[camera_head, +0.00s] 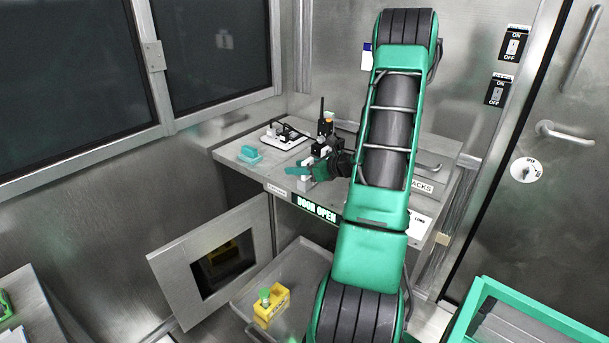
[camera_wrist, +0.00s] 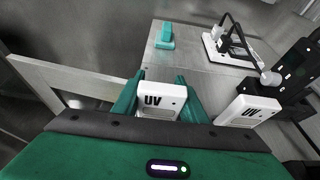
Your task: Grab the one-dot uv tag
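A white tag marked UV (camera_wrist: 160,92) is between the two teal fingers of my gripper (camera_wrist: 160,76) in the wrist view. A small dark mark shows at the right of its face, but the dots are too small to count surely. The fingers flank the tag closely; whether they press on it is unclear. A second white UV tag (camera_wrist: 246,106) stands to the right, outside the fingers. In the head view my gripper (camera_head: 298,171) is low at the front edge of the bench, and a white piece (camera_head: 305,185) shows just below it.
The grey bench (camera_head: 229,152) carries a teal block (camera_head: 249,155) and a white board with a black device (camera_head: 281,137). Black equipment (camera_head: 326,123) stands behind my gripper. Below, a panel hangs open (camera_head: 169,268), and a pulled-out tray (camera_head: 249,300) holds a yellow block (camera_head: 272,304).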

